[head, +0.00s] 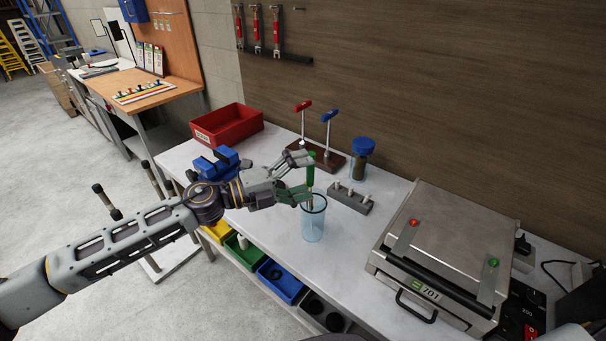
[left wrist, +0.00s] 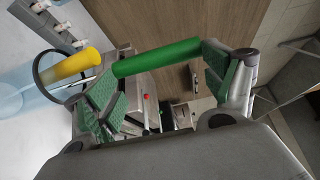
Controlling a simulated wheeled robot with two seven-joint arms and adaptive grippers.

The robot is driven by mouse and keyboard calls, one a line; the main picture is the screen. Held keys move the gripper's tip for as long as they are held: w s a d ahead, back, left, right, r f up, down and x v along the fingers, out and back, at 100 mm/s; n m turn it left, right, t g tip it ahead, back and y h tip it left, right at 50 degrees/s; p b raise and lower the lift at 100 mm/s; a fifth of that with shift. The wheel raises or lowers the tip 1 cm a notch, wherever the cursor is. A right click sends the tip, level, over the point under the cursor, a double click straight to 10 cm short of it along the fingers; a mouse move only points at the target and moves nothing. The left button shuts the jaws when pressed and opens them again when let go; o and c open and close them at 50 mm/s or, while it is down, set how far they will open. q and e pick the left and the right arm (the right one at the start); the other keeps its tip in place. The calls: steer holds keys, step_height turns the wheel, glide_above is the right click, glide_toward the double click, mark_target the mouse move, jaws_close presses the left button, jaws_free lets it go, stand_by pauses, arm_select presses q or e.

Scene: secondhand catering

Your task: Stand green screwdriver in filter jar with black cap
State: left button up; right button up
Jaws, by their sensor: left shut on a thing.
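The green screwdriver (head: 311,172) is upright in the head view, its handle between the fingertips of my left gripper (head: 303,178), which is shut on it. In the left wrist view, the green handle (left wrist: 157,59) spans between the two green finger pads. The clear bluish jar with a black rim (head: 313,224) stands on the bench directly below. It also shows in the left wrist view (left wrist: 12,88), with a yellow handle (left wrist: 78,64) at its rim. Whether the screwdriver's tip is inside the jar is hard to tell. My right gripper is out of view.
A blue-capped jar (head: 362,158), a grey block with white pegs (head: 350,199) and a wooden stand with red and blue T-handles (head: 333,163) are close by. A red bin (head: 227,126) stands behind. A metal press (head: 450,250) fills the right. Bench front is clear.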

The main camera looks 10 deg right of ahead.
arm_select(q)
steer(key=shift+f, duration=0.4)
steer(key=o, duration=1.4)
steer(key=shift+o, duration=0.2)
steer(key=shift+a, duration=0.2)
steer(key=s+a, duration=0.2)
steer(key=a, duration=0.9)
steer(key=shift+a, duration=0.25)
steer(key=shift+w, duration=0.15)
stand_by(0.5)
